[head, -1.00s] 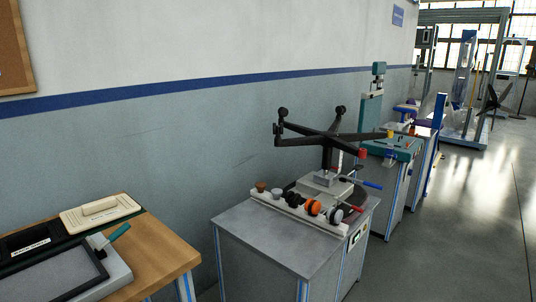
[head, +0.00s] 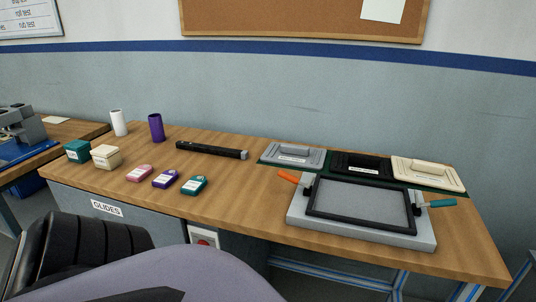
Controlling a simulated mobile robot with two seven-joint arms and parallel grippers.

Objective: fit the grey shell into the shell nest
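A grey rectangular piece with a raised handle block and a small label, likely the grey shell (head: 311,163), lies on a dark green mat at the back right of the wooden bench. In front of it sits a grey fixture with a black rectangular frame and a flat grey inside, possibly the shell nest (head: 426,243). An orange lever stands at its left side and a teal lever at its right. The labels are too small to read. Neither of my grippers is in view.
A black piece (head: 342,159) and a cream piece (head: 452,184) lie beside the grey one on the mat. The bench (head: 245,205) also carries a black bar (head: 210,150), white and purple cylinders, and several small coloured boxes.

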